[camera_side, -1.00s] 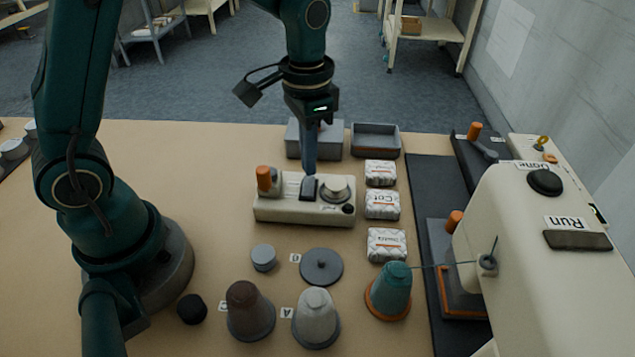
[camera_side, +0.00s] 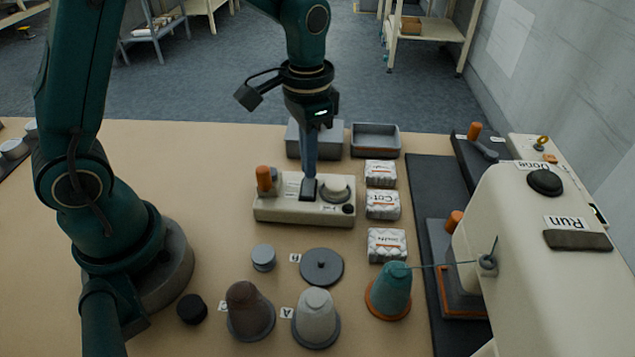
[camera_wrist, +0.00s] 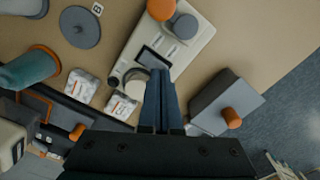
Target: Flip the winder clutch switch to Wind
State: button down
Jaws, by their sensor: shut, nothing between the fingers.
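The winder (camera_side: 275,211) is a cream box on the table with an orange knob (camera_side: 264,178), a pale round disc (camera_side: 337,187) and a dark clutch switch (camera_side: 308,193) between them. In the wrist view the switch (camera_wrist: 150,58) is a dark rectangle in a pale frame, with small unreadable labels beside it. My gripper (camera_side: 309,177) is shut and empty, pointing down with its tips at the far end of the switch. In the wrist view the fingertips (camera_wrist: 160,72) overlap the switch's edge. Contact and the switch's exact tilt cannot be told.
Grey bins (camera_side: 375,140) stand behind the winder. Wrapped white packs (camera_side: 382,205) lie to its right. A teal cone (camera_side: 391,288) has a thread running to the large cream machine (camera_side: 540,290) at right. Brown (camera_side: 247,309) and white cones (camera_side: 315,317) stand in front.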

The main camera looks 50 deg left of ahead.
jog(key=shift+f, duration=0.7)
dwell(0.3)
jog(key=shift+r, duration=3.55)
jog(key=s+r+t, duration=0.4)
jog(key=s+r, duration=0.2)
jog(key=r, duration=0.1)
jog(key=s+f+n+t, duration=0.1)
jog(key=s+f+n, duration=0.2)
jog(key=s, duration=0.3)
jog(key=shift+a+t, duration=0.25)
jog(key=shift+t, duration=0.05)
